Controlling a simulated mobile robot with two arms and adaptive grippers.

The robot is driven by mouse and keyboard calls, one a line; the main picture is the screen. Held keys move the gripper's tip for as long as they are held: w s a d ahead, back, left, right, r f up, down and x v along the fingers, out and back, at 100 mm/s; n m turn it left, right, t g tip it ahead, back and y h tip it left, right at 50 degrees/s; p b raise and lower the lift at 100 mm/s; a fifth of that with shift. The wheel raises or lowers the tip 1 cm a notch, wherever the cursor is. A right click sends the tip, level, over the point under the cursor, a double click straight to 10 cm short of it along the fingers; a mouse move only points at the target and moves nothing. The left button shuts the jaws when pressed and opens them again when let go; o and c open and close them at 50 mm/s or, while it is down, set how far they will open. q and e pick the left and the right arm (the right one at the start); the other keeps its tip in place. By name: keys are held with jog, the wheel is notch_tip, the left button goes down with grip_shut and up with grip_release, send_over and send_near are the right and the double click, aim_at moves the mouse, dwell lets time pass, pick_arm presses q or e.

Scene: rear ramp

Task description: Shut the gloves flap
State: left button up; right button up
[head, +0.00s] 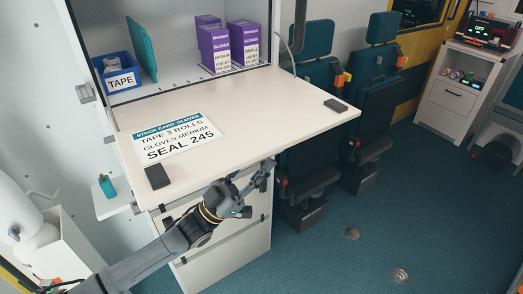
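The gloves flap (250,105) is a cream board folded down and lying level in front of an open cabinet. A stock card (178,138) headed gloves lies on it, with a dark pad (157,177) at its near left corner and another (335,105) at its right. My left gripper (267,168) is at the flap's front edge, near the middle. I cannot tell whether it touches the edge, or how far its small dark fingers are apart. My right gripper is out of view.
Inside the cabinet are a blue tape bin (117,78), a teal panel (142,47) and purple glove boxes (243,45). White drawers (235,235) stand under the flap. Folded seats (365,110) are to the right. The blue floor (400,225) is mostly clear.

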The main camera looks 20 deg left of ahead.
pick_arm(q)
jog(key=shift+w+d+r, duration=0.35)
jog(key=shift+d+r, duration=0.05)
jog(key=shift+r, duration=0.05)
grip_shut()
